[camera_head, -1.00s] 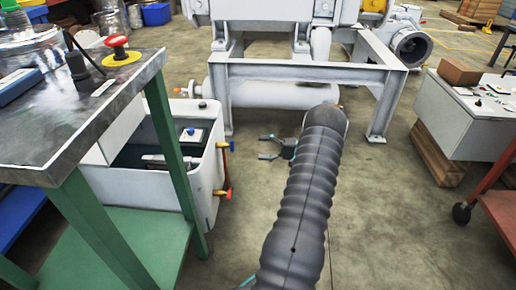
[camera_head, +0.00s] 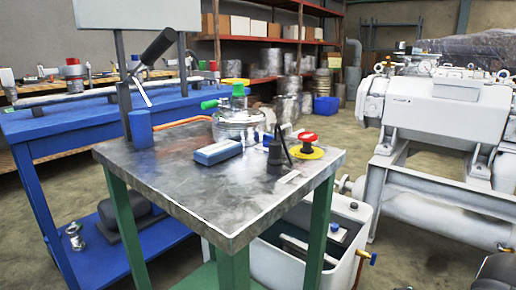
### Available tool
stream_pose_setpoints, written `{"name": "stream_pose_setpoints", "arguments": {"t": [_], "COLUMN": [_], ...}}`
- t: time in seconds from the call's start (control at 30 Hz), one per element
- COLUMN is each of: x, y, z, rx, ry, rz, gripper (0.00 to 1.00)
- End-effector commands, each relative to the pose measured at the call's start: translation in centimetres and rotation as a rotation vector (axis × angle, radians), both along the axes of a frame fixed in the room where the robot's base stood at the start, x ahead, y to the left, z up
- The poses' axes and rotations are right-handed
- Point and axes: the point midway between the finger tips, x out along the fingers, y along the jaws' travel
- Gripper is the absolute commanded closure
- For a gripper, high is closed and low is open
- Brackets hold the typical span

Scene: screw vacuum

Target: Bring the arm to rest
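My gripper is out of view in the head camera. Only a small dark rounded part of my arm (camera_head: 496,272) shows at the bottom right corner. The rest of the arm is cut off by the frame edge, and I cannot tell the gripper's state or whether it holds anything.
A metal-topped table (camera_head: 185,190) with green legs stands in front. It bears a blue box (camera_head: 217,151), a red emergency button (camera_head: 307,137) and a glass vessel (camera_head: 238,122). A white tank (camera_head: 350,245), a large white machine (camera_head: 440,115) and a blue bench (camera_head: 60,125) stand around it.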

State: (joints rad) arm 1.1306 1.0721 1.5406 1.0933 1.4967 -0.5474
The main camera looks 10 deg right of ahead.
Motion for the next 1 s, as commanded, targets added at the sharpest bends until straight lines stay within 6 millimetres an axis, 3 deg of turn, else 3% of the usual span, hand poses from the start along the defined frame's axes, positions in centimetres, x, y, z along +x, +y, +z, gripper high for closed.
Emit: {"name": "stream_pose_setpoints", "arguments": {"t": [0.27, 0.6, 1.0], "x": [-2.6, -4.7, -7.0], "y": [5.1, 11.6, 18.3], "z": [2.8, 9.5, 18.0], "rx": [-0.096, -0.342, -0.685], "ry": [0.27, 0.473, 0.539], "rz": [0.126, 0.293, 0.444], "gripper": [0.21, 0.21, 0.21]}}
